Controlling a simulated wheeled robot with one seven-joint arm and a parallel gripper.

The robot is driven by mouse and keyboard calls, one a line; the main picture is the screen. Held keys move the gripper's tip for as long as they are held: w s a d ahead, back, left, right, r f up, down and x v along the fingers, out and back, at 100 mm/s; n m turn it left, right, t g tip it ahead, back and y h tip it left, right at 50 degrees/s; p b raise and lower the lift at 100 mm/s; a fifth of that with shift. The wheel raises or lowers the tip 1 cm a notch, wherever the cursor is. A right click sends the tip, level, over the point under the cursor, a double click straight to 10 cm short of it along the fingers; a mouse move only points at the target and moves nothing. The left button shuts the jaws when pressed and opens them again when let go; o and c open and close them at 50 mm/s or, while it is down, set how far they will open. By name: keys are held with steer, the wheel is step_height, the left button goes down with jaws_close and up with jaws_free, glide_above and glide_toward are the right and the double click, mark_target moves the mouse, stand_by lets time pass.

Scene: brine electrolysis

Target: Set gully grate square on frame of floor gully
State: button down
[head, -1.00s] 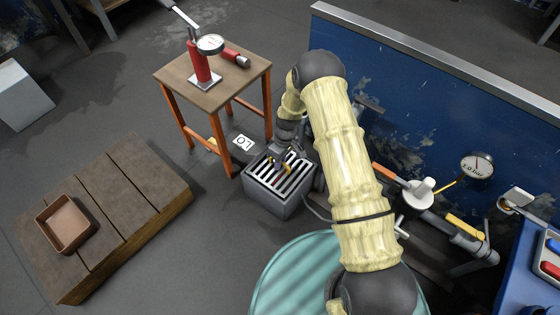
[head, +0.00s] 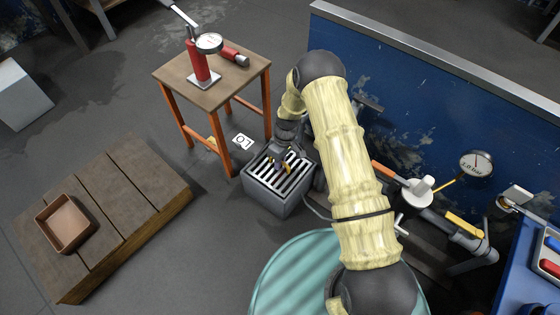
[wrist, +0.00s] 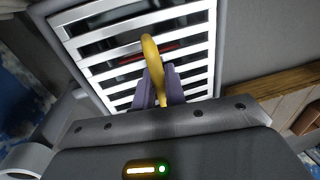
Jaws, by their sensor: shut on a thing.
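The gully grate (head: 266,178), a pale slotted square plate, lies over the top of the grey box-shaped floor gully (head: 271,202). In the wrist view the grate (wrist: 88,44) fills the upper middle, with dark slots and something red showing below. Its edges look close to parallel with the grey rim around it; whether it is fully seated I cannot tell. My gripper (wrist: 162,90) is shut on the yellow handle (wrist: 150,48) of the grate. In the head view my gripper (head: 283,165) is over the grate, and my arm hides part of the gully's right side.
A wooden stool (head: 212,88) with a red pump and gauge stands behind the gully. A low wooden platform (head: 130,190) with a brown tray (head: 64,224) is at left. Pipework with a gauge (head: 476,164) runs along the blue wall at right. Floor left of the gully is clear.

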steer(key=shift+a+f, duration=0.1)
steer(key=shift+f, duration=0.15)
steer(key=c, duration=1.4)
jaws_free()
steer(key=shift+o, duration=0.2)
step_height(320, 180, up, 17)
steer(key=w+d+p, duration=0.2)
steer(key=w+p, duration=0.1)
steer(key=p, duration=0.4)
steer(key=shift+s, duration=0.2)
steer(key=shift+w+d+r+p, duration=0.1)
steer(key=shift+p, duration=0.2)
